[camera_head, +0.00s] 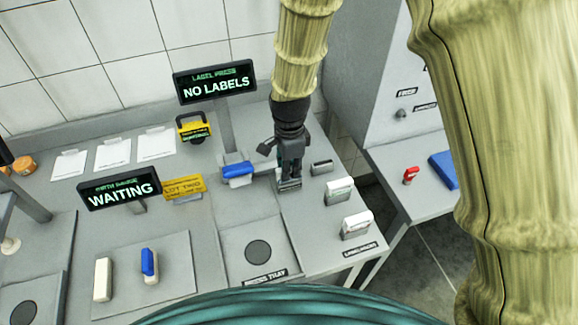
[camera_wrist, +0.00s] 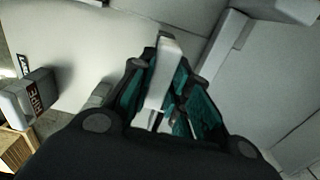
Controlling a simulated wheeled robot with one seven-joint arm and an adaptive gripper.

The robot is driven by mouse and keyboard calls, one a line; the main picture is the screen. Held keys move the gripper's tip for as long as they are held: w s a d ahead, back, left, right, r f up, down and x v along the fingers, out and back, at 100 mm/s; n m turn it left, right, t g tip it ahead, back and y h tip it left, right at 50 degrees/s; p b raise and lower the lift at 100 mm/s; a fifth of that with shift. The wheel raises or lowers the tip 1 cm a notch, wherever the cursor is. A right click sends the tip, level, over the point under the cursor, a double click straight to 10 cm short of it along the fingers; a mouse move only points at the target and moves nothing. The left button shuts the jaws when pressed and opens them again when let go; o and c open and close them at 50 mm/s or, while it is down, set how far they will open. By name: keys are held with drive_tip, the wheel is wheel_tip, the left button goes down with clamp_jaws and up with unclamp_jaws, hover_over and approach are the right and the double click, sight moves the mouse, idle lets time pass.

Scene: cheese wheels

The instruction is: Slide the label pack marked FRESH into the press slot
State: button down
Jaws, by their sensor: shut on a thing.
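My gripper (camera_head: 289,172) points down over the bench, right of the label press. It is shut on a pale, narrow block (camera_head: 289,185), seemingly a label pack; its marking is not readable. In the wrist view the pale block (camera_wrist: 168,72) stands between the teal fingers of my gripper (camera_wrist: 162,80). The label press display (camera_head: 214,85) reads NO LABELS. A blue-topped part (camera_head: 237,170) sits below it; I cannot make out the slot. Two white label packs, one farther back (camera_head: 339,191) and one nearer (camera_head: 357,226), stand at the bench's right end, their words unclear.
A small dark-fronted piece (camera_head: 321,167) lies just right of my gripper. The press tray (camera_head: 232,240) with a dark disc is in front. A WAITING display (camera_head: 119,189) and a yellow LOT TWO sign (camera_head: 183,190) stand left. A side table (camera_head: 410,205) is right, across a gap.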

drive_tip(key=shift+f, duration=0.55)
drive_tip(key=c, duration=1.3)
unclamp_jaws()
drive_tip(key=shift+r, duration=0.1)
drive_tip(key=shift+r+p, duration=1.05)
drive_tip(key=shift+r, duration=1.75)
drive_tip(key=shift+a+f+b, duration=0.1)
drive_tip(key=shift+f+b, duration=0.2)
drive_tip(key=shift+b, duration=0.6)
